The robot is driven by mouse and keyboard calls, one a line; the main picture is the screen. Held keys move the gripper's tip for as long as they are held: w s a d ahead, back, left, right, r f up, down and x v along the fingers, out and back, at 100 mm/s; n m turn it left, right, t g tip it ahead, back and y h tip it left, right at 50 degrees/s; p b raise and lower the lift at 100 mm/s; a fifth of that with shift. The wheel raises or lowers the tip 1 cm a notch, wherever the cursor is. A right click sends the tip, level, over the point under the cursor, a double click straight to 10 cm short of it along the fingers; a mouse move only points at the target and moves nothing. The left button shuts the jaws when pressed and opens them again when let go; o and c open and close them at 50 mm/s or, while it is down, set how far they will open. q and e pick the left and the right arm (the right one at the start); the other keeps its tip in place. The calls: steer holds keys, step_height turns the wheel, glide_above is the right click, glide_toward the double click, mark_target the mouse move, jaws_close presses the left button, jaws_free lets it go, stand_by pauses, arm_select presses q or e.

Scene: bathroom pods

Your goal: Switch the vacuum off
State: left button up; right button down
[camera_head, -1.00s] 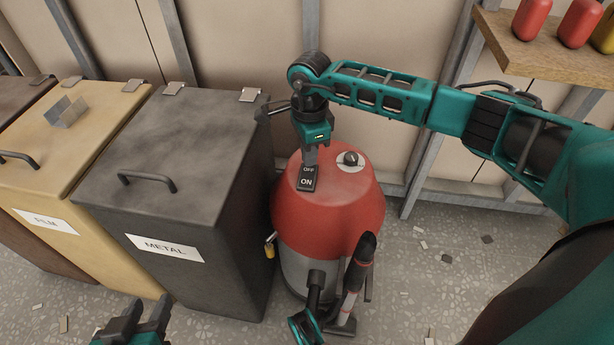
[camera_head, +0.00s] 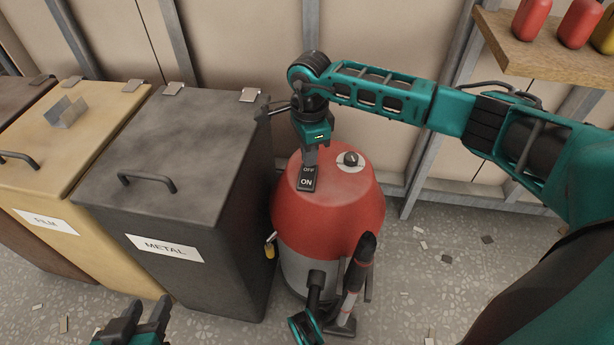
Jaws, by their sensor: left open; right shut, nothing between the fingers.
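The vacuum (camera_head: 345,208) stands on the floor in the middle, with a red domed top and a grey lower body. Its black rocker switch (camera_head: 307,178) is on the top, with OFF on the far half and ON on the near half. My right gripper (camera_head: 309,160) points down with shut fingers at the far, OFF end of the switch. The tips appear to touch it, but contact is hard to tell. My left gripper (camera_head: 145,318) is open and empty at the bottom left, in front of the METAL bin.
A dark METAL bin (camera_head: 165,205) stands close to the vacuum's left side. A tan FILM bin (camera_head: 60,170) is further left. A round knob (camera_head: 351,160) sits right of the switch. A wooden shelf (camera_head: 540,50) with bottles is at the top right. Floor to the right has small scraps.

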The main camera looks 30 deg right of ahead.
mark_target(310, 169)
steer(key=shift+f+b, duration=0.3)
steer(key=shift+f, duration=0.75)
stand_by(0.7)
steer(key=shift+r, duration=0.1)
steer(key=shift+r+p, duration=2.7)
steer(key=shift+r, duration=0.8)
